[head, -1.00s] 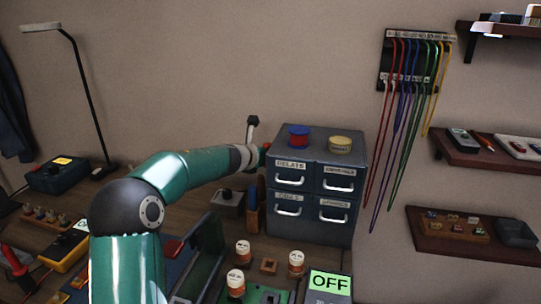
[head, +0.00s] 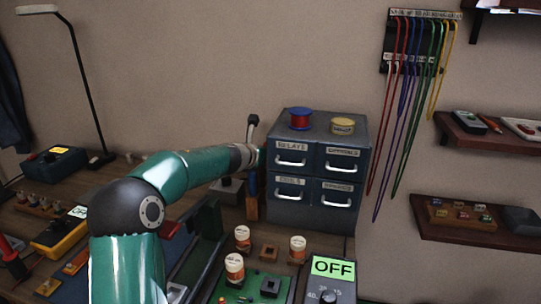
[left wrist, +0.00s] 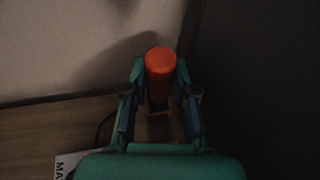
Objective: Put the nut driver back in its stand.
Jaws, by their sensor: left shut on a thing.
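The nut driver shows its orange-red handle (left wrist: 160,62) in the left wrist view, end toward the camera. My left gripper (left wrist: 160,80) is shut on this handle, a finger on each side. In the head view my left gripper (head: 256,160) is just left of the drawer cabinet, and the nut driver is not clearly visible there. A brown wooden stand (head: 252,208) with a blue part above it is below the gripper, beside the cabinet. Whether the driver's tip is in the stand is hidden. My right gripper is not in view.
The grey drawer cabinet (head: 315,212) stands close on the gripper's right, with a red spool (head: 300,119) on top. Orange-labelled jars (head: 242,238) and a meter reading OFF (head: 333,268) are in front. The wall is behind.

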